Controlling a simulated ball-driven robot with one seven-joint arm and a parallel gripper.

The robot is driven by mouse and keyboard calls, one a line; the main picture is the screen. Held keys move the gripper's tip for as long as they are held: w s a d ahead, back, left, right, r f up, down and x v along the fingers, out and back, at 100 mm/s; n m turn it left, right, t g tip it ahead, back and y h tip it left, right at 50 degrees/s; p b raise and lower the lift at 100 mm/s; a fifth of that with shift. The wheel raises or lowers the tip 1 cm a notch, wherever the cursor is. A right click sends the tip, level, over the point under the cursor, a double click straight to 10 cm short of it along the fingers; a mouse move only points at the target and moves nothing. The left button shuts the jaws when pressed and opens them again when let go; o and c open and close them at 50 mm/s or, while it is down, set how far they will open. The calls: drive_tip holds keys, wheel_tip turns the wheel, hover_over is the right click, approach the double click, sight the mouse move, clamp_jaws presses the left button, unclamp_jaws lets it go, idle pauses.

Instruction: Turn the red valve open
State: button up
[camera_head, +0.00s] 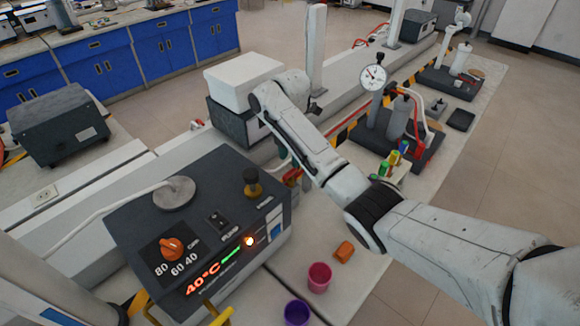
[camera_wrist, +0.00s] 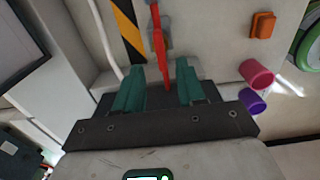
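The red valve handle (camera_wrist: 158,45) is a long red bar in the wrist view, running from the top edge down to between my gripper's fingertips. My gripper (camera_wrist: 158,76) has two teal fingers that stand apart, one on each side of the handle's lower end. A gap shows on both sides, so the fingers do not appear to touch it. In the head view a small red part (camera_head: 292,176) shows beside my arm near a striped strip; it is likely the valve, mostly hidden. My gripper is not clearly visible in the head view.
An orange block (camera_head: 344,251), a pink cup (camera_head: 319,277) and a purple cup (camera_head: 297,313) stand on the bench near my arm. A dark heater box (camera_head: 200,232) with a 40°C display is to the left. A gauge stand (camera_head: 373,78) is behind.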

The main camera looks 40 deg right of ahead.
sight(290, 171)
wheel_tip(290, 171, up, 6)
drive_tip(key=shift+f+p, duration=0.25)
drive_tip(key=shift+p, duration=0.3)
